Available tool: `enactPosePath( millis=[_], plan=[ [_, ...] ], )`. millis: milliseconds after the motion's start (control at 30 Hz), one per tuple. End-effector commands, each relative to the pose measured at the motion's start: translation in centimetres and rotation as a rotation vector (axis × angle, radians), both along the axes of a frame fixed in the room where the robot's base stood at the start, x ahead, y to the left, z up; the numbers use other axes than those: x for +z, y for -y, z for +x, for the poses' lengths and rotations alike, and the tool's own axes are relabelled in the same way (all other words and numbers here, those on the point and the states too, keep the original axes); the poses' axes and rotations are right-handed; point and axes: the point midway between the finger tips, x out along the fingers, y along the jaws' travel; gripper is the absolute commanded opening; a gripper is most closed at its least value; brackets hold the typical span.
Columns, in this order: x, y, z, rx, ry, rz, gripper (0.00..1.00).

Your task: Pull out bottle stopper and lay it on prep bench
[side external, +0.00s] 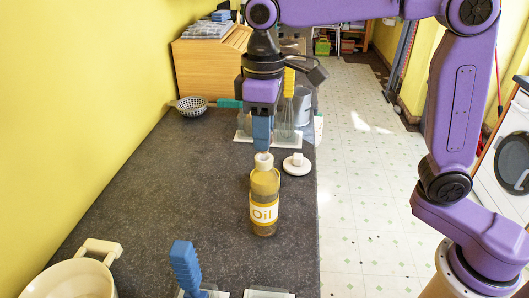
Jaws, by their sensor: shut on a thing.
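A yellow-brown oil bottle (264,205) with an "Oil" label stands upright on the dark prep bench (180,180). The bottle stopper (263,158) shows as a pale piece at the top of the bottle neck. My gripper (262,148) points straight down over the bottle, with its blue fingers shut on the stopper. The fingers hide part of the stopper. I cannot tell whether it is still seated in the neck or slightly raised.
A white knobbed lid (297,166) lies just right of the bottle. A colander (191,105) and wooden box (211,62) are behind. A cream pot (72,280) and blue-handled tool (185,267) are in front. Bench left of the bottle is clear; its right edge is close.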

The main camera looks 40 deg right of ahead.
Motion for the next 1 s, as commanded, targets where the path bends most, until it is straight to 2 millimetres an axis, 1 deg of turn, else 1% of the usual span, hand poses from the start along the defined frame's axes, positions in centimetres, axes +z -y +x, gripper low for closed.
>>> enactPosePath(
  millis=[167, 700, 833, 1000],
  plan=[
    [0.9, 0.0, 0.1, -0.001, 0.002, 0.002, 0.00],
    [5.5, 0.0, 0.1, -0.001, 0.001, 0.001, 0.00],
    [6.2, 0.0, 0.0, 0.000, 0.001, 0.001, 0.00],
    [6.3, 0.0, 0.0, 0.000, -0.001, -0.001, 0.00]
  ],
)
